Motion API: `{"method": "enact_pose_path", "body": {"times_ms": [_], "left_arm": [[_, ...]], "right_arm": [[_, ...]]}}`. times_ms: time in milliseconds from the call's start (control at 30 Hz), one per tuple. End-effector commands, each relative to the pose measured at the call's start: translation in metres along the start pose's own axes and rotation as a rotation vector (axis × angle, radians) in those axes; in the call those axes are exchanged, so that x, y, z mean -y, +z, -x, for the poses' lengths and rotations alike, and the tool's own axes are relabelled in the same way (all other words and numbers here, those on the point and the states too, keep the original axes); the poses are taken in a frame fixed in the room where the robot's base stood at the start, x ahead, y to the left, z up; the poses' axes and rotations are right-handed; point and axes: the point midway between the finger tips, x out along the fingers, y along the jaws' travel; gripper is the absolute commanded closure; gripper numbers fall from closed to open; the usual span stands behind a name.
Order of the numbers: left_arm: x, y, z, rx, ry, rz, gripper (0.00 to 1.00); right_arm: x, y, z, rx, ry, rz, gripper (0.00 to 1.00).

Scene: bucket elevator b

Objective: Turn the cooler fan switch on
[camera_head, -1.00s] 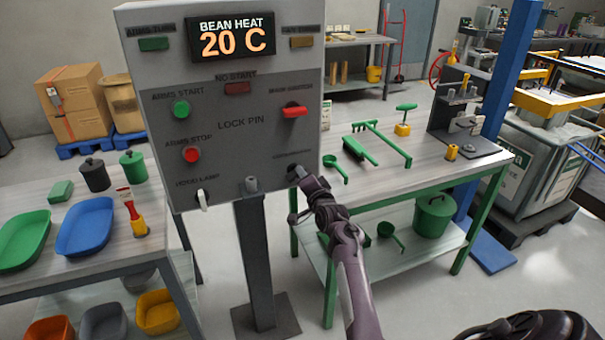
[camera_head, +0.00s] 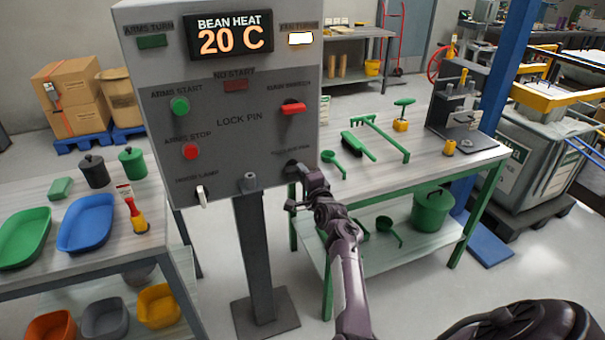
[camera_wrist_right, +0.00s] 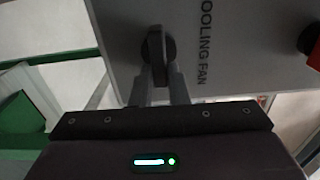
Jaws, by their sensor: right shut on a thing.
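The grey control panel (camera_head: 230,150) stands on a post and faces me. The cooling fan switch (camera_head: 291,168) is at its lower right, partly hidden by my right gripper (camera_head: 303,176). In the right wrist view the switch (camera_wrist_right: 158,46) is a dark round knob with a grey lever, beside the printed words "COOLING FAN". My right gripper's fingers (camera_wrist_right: 160,84) are closed around the lever. The lamp (camera_head: 301,38) at the panel's top right glows white. My left gripper is not in view.
The red main switch (camera_head: 293,108) sits above the fan switch. The hood lamp switch (camera_head: 201,196) is at the panel's lower left. A green-legged workbench (camera_head: 440,165) stands close on the right, and a table with trays (camera_head: 25,285) on the left.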

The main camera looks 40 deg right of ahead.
Motion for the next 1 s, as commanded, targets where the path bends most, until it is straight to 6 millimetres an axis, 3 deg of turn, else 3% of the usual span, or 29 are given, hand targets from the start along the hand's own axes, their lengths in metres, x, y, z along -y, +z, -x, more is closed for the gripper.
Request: {"method": "enact_pose_path", "body": {"times_ms": [333,367,500,833,1000], "left_arm": [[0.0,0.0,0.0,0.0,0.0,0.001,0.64],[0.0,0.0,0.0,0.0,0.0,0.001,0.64],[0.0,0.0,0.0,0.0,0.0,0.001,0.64],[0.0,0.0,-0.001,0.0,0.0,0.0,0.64],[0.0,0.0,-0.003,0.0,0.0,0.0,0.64]], "right_arm": [[-0.002,0.0,0.0,0.0,0.004,-0.006,1.0],[-0.002,0.0,0.0,0.0,0.004,-0.006,0.82],[-0.002,0.0,0.0,0.0,0.003,-0.004,0.64],[-0.001,0.0,0.003,0.0,0.001,-0.003,0.64],[-0.003,0.001,0.02,0.0,0.002,-0.003,0.64]]}}
